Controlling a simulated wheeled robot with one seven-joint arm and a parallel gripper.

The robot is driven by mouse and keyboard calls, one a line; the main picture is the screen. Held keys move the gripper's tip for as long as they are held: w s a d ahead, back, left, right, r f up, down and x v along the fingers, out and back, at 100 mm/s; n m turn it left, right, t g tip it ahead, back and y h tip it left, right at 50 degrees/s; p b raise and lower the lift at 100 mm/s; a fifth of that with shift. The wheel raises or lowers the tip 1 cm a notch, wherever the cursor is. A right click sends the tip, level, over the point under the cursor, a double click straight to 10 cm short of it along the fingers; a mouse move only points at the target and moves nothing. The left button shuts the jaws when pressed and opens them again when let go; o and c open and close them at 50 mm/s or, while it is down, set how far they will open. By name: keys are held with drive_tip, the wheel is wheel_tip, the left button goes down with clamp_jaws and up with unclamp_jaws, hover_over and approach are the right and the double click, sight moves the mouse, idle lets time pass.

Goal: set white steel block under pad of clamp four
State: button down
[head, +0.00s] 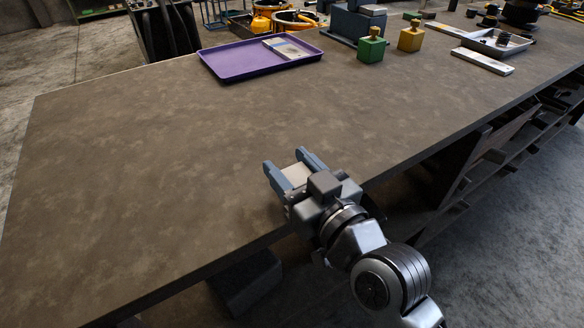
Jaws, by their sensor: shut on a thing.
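My gripper (286,161) is above the front part of the brown workbench (150,160), near its front edge. Its two blue-grey fingers are shut on a whitish block (296,173), most likely the white steel block, which shows as a pale face between them. The gripper body hides part of the block. I cannot make out clamp four or its pad in this view.
A purple tray (235,65) with a flat pale box (287,48) lies toward the back. A white tray (495,42) is farther right. The bench's left and middle are bare.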

drive_tip(key=shift+f, duration=0.25)
drive_tip(key=shift+c, duration=2.1)
unclamp_jaws()
drive_tip(key=shift+f, duration=0.1)
drive_tip(key=b+v, duration=0.3)
drive_tip(key=v, duration=0.9)
